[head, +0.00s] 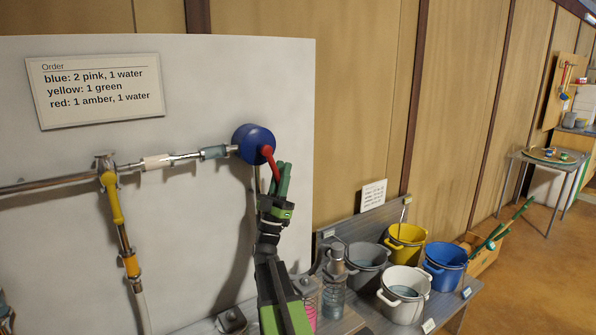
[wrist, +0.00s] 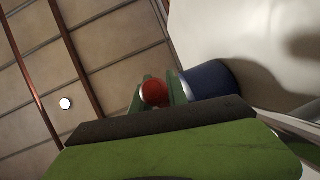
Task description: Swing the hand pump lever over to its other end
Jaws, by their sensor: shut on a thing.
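The hand pump (head: 250,143) is a round blue body on the white panel, at the right end of a horizontal pipe. Its red lever (head: 269,160) points down and slightly right from the pump's face. My gripper (head: 281,178) has its green fingers shut on the lever's lower part. In the wrist view, the red lever end (wrist: 155,92) sits between the green fingers, with the blue pump body (wrist: 210,80) just right of it. The fingers hide part of the lever.
Below right, a bench holds a grey bucket (head: 366,265), a yellow bucket (head: 405,243), a white bucket (head: 404,293) and a blue bucket (head: 445,265). Clear bottles (head: 333,290) stand beside my arm. An order sign (head: 95,90) hangs on the panel. Wooden wall lies behind.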

